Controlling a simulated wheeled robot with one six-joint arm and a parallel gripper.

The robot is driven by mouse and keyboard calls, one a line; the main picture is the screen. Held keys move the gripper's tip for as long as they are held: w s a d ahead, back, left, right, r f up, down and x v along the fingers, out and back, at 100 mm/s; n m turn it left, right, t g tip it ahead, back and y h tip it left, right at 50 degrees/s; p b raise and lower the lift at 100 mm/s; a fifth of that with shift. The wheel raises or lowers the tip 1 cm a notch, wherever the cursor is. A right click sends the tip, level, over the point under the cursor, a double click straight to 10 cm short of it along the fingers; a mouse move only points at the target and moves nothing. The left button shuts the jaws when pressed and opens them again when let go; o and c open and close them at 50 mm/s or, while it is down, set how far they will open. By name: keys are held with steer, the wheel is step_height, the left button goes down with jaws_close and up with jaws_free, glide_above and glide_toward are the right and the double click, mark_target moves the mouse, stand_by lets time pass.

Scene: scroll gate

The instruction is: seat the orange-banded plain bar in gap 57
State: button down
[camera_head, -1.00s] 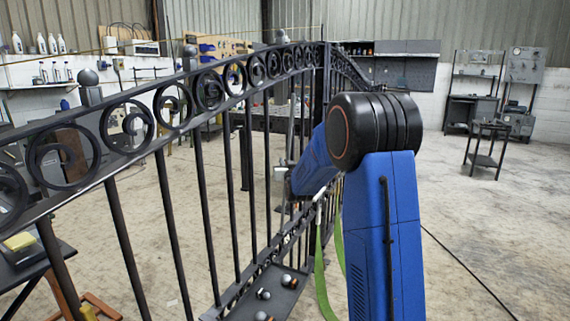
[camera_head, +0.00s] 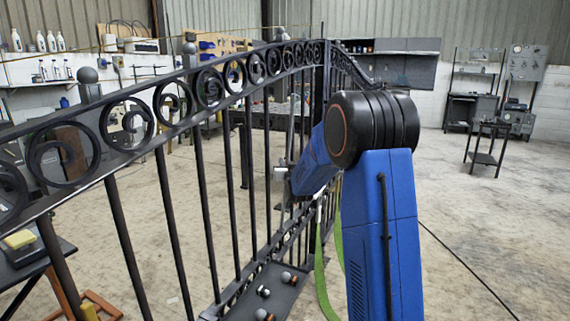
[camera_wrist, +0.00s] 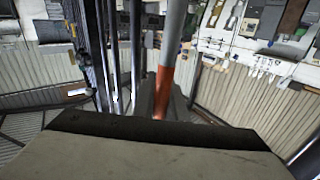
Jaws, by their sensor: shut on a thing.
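The orange-banded plain bar (camera_wrist: 165,75) stands near upright in the wrist view, grey above with an orange band low down. My gripper (camera_wrist: 161,103) is shut on it at the band. In the head view the grey bar (camera_head: 290,130) shows just left of my blue arm, close to the black gate's bars; I cannot tell whether it touches the gate. My gripper is mostly hidden behind my arm there. The black scroll gate (camera_head: 113,237) has upright bars under a sloping rail of rings. No gap number is legible, so I cannot tell which gap is 57.
A dark ledge (camera_head: 243,303) at the gate's foot carries several small round-ended pieces. A green strap (camera_head: 320,285) hangs beside my arm. A dark table (camera_head: 25,267) with a yellow-topped item stands at left.

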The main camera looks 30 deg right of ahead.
steer(key=shift+f, duration=0.15)
stand_by(0.4)
steer(key=shift+w+a, duration=0.5)
steer(key=shift+w, duration=0.05)
stand_by(1.1)
